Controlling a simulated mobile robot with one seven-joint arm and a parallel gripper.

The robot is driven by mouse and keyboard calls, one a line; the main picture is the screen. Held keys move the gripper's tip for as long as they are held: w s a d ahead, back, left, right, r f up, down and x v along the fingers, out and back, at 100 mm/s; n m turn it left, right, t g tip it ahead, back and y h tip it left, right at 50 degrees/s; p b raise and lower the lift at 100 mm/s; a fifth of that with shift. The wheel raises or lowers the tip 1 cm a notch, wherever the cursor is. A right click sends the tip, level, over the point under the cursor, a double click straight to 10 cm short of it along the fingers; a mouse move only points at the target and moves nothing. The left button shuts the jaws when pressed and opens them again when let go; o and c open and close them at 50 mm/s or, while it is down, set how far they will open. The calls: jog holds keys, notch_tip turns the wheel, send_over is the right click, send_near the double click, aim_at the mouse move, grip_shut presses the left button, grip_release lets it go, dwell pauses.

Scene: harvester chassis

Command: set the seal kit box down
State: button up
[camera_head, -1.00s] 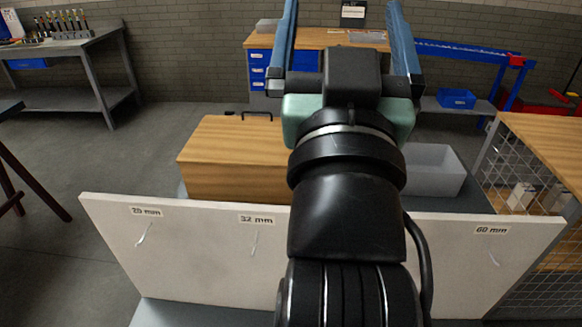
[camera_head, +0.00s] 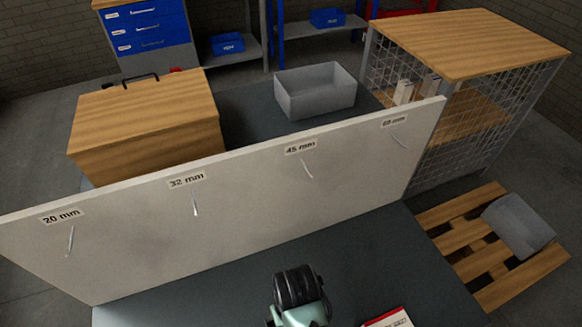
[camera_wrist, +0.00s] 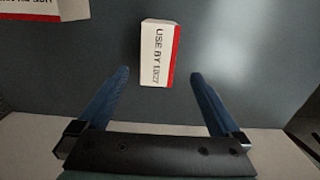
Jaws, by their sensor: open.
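A small white box with a red edge and "USE BY" print (camera_wrist: 158,50) lies on the grey surface in the wrist view, its near end between my fingertips in the picture. My gripper (camera_wrist: 158,73) is open, with a gap on each side of this box. A second white-and-red box (camera_wrist: 40,6) is cut off at the top left. I cannot tell by print which one is the seal kit box. In the head view a white-and-red box (camera_head: 390,318) shows at the bottom edge; my fingers are out of frame below.
A pale upright board with size labels (camera_head: 245,208) stands across the grey bench top (camera_head: 400,255). Behind it are a wooden case (camera_head: 145,115) and an empty grey bin (camera_head: 315,92). A mesh cage (camera_head: 470,130) and a pallet (camera_head: 470,215) with a grey container stand right.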

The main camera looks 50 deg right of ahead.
notch_tip(320, 180, down, 9)
jog(key=shift+s+d+b, duration=0.1)
jog(key=shift+b, duration=0.35)
jog(key=shift+c, duration=0.3)
jog(key=c, duration=1.4)
jog(key=shift+r, duration=0.15)
grip_shut()
